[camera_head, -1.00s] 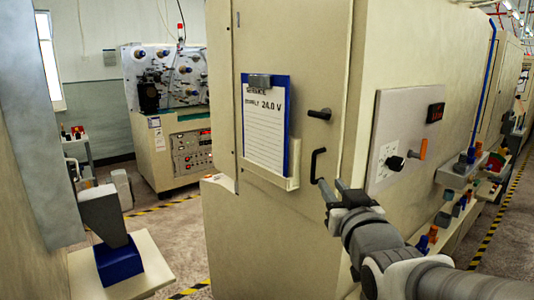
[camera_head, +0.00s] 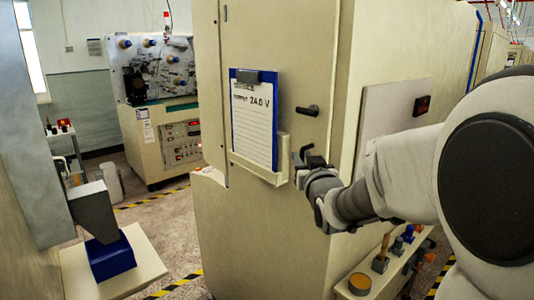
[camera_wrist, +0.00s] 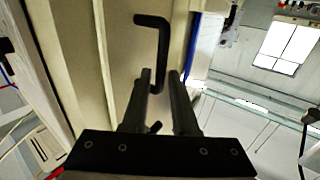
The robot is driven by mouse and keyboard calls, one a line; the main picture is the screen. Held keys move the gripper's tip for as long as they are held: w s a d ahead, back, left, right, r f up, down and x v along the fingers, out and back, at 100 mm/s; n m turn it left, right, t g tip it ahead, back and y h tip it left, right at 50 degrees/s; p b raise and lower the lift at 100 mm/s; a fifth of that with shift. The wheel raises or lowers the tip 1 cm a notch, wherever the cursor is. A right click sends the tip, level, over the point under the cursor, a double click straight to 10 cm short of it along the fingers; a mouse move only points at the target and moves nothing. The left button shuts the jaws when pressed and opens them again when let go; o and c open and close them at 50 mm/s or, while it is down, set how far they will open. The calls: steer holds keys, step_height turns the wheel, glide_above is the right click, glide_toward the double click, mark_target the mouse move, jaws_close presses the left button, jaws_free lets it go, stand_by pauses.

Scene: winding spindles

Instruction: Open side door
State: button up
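The side door (camera_head: 275,40) is the tall cream panel of the cabinet, and it looks shut. A black lever (camera_head: 308,110) sits on it above my gripper. The black bar handle is mostly hidden behind my gripper in the head view. In the wrist view the bar handle (camera_wrist: 163,45) shows as a bent bar on the door. My gripper (camera_wrist: 160,76) is open, and its two fingers lie either side of the handle's lower part in that view. Contact cannot be told. In the head view my gripper (camera_head: 306,156) is close to the door face.
A clipboard (camera_head: 254,120) in a holder (camera_head: 277,178) is on the door left of my gripper. A panel (camera_head: 385,120) is on the cabinet's right side. A ledge with knobs (camera_head: 385,270) is below my arm. Floor is clear between.

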steer(key=shift+w, duration=0.75)
jaws_close()
stand_by(1.0)
